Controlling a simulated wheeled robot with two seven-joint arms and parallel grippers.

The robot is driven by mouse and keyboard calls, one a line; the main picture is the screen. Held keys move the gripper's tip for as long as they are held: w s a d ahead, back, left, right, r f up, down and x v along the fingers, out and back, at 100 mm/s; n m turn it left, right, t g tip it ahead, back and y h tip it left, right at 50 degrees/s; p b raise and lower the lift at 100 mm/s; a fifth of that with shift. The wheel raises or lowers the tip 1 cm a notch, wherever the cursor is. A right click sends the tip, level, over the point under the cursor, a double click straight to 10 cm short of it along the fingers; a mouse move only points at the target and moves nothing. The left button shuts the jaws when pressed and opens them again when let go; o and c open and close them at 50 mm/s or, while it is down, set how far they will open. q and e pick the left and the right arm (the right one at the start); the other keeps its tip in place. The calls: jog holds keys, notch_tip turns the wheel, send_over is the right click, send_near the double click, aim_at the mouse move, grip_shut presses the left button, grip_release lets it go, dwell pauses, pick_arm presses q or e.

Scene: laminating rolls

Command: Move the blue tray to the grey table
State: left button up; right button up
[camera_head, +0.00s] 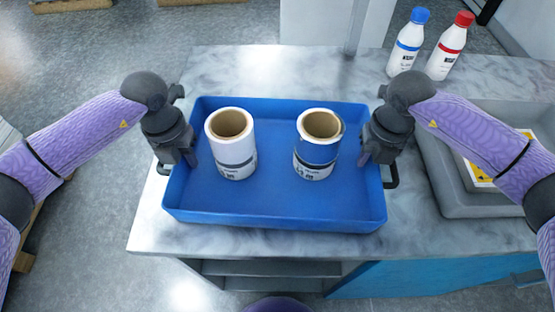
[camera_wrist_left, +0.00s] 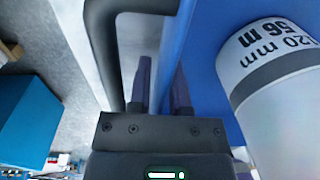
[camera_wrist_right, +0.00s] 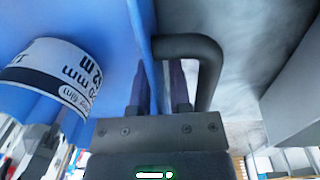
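The blue tray (camera_head: 270,205) stands on a grey marbled table and holds two upright rolls: a left roll (camera_head: 232,150) and a right roll (camera_head: 314,160). My left gripper (camera_head: 184,160) is at the tray's left side wall, also seen in the left wrist view (camera_wrist_left: 160,85); its fingers are apart, one on each side of the wall, beside a dark handle (camera_wrist_left: 108,50). My right gripper (camera_head: 372,157) is at the right side wall, also in the right wrist view (camera_wrist_right: 160,82); its fingers are likewise apart astride the wall, beside the other handle (camera_wrist_right: 212,65). Contact with the wall is unclear.
A blue-capped bottle (camera_head: 408,42) and a red-capped bottle (camera_head: 452,46) stand at the back right. A grey container (camera_head: 455,190) with a yellow label lies right of the tray. The marbled tabletop (camera_head: 290,70) is clear behind the tray.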

pick_arm(q)
grip_shut()
pick_arm(e)
grip_shut()
pick_arm(q)
jog(key=shift+r, duration=0.1)
pick_arm(e)
jog(key=shift+r, duration=0.1)
dwell(1.0)
